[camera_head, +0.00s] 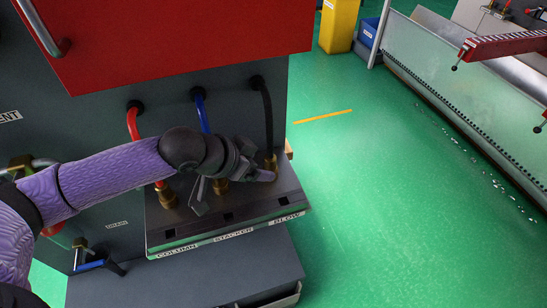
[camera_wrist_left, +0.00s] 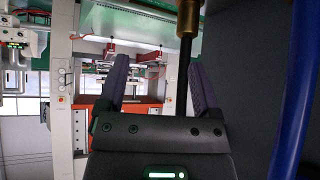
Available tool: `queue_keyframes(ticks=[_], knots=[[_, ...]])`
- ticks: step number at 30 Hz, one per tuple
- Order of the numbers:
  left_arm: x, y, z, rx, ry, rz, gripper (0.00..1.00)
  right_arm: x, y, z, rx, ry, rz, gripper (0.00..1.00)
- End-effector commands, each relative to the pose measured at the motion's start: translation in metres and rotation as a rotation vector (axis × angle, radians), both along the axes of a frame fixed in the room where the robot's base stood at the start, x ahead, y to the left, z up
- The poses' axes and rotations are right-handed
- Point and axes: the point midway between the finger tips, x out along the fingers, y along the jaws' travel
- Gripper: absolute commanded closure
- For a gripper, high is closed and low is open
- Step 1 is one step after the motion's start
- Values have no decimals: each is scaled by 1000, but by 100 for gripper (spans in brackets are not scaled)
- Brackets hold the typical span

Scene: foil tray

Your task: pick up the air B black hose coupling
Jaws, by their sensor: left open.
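The black hose (camera_head: 267,115) drops from the dark cabinet to a brass coupling (camera_head: 271,163) at the right end of the ledge, above the "BLOW" label. My left gripper (camera_head: 235,190) is open, with its fingers spread over the ledge and one fingertip close to that coupling. In the left wrist view the open left gripper (camera_wrist_left: 157,62) has the black hose (camera_wrist_left: 182,85) close to its right finger, and the brass coupling (camera_wrist_left: 187,15) shows at the top edge. I cannot tell whether the finger touches it. My right gripper is not in view.
A red hose (camera_head: 133,122) and a blue hose (camera_head: 200,112) run to brass couplings left of the black one; the wrist partly hides them. The ledge (camera_head: 160,225) carries "COLUMN", "STACKER" and "BLOW" labels. Green floor (camera_head: 400,200) is free to the right.

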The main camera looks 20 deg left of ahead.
Motion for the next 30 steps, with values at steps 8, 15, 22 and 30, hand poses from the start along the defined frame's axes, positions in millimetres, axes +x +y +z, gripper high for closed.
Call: queue_keyframes(ticks=[8,15,22,30], knots=[[30,14,-5,-20,-9,59,18,0,-1,-9,-1,0,0,100],[54,2,-39,-17,-9,60,18,0,-4,-22,-7,2,1,100],[71,-8,-59,-17,-10,59,18,-1,-4,-29,-7,3,1,100],[71,-7,-57,-16,-11,59,39,0,-4,-28,-7,3,1,100]])
